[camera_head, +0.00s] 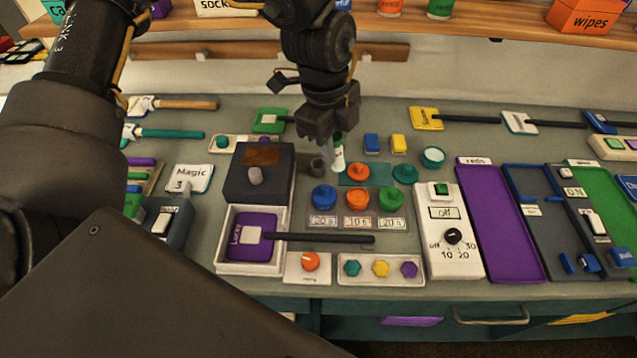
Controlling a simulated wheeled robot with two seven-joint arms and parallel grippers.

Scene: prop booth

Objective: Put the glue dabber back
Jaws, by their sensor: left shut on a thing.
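My left gripper (329,140) comes down from the top over the middle of the counter. It is shut on a small white and green upright piece (338,158), which appears to be the glue dabber. The fingers partly hide it, and I cannot tell whether its lower end touches the counter. A small dark cup-like holder (317,166) stands just left of it. A teal mat (376,181) lies just to the right. My right gripper is not in view.
Blue (323,197), orange (358,198) and green (391,199) knobbed pieces stand in front of the gripper. A dark box (258,181) is at left, above a white tray (222,262). A teal round pot (432,157) stands at right. A shelf (480,24) runs along the back.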

